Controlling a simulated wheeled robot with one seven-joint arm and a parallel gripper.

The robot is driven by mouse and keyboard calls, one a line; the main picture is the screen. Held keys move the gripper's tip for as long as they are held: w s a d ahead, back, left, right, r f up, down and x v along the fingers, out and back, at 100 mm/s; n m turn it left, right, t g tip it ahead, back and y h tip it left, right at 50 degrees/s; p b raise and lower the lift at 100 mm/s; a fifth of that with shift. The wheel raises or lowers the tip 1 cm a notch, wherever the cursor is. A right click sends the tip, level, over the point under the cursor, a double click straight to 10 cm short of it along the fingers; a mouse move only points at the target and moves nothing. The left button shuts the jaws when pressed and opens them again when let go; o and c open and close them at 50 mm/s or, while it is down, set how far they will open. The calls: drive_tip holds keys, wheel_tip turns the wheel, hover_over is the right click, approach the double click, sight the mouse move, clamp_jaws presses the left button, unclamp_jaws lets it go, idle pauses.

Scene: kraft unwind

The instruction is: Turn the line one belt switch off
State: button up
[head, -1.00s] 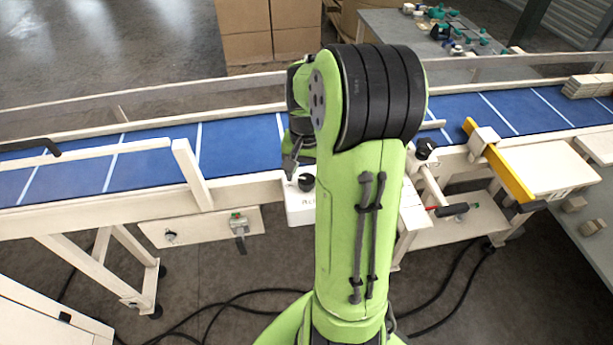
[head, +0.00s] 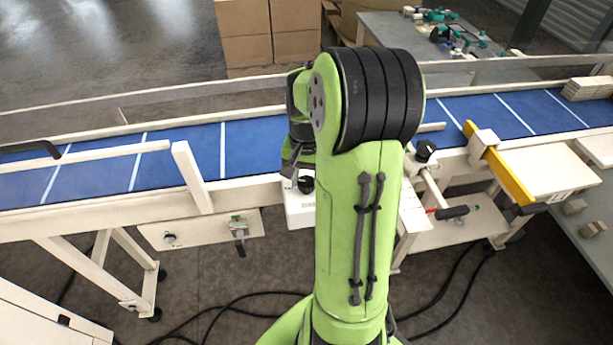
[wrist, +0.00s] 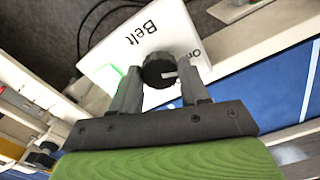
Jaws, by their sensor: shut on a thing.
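The belt switch is a black round knob (wrist: 158,70) with a pale mark, on a white box (wrist: 150,32) lettered "Belt" in the wrist view. Part of an "On" label shows beside the knob. A green light (wrist: 117,70) glows on the box near the left finger. My gripper (wrist: 160,82) is shut on the knob, one finger on each side. In the head view the knob (head: 306,184) and box (head: 299,212) show at the conveyor's front edge, partly hidden by my arm. My gripper (head: 292,172) reaches the knob there.
The blue conveyor belt (head: 185,152) runs behind the box. A yellow bar (head: 500,165) and red-and-black handle (head: 453,212) are to the right. Cables lie on the floor.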

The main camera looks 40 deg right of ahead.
sight(306, 181)
drive_tip(key=m, duration=1.3)
drive_tip(key=shift+m, duration=0.4)
idle(0.5)
drive_tip(key=o, duration=1.1)
drive_tip(key=shift+c, duration=0.2)
wheel_tip(306, 181, up, 16)
drive_tip(key=p, duration=0.2)
drive_tip(key=shift+f, duration=0.1)
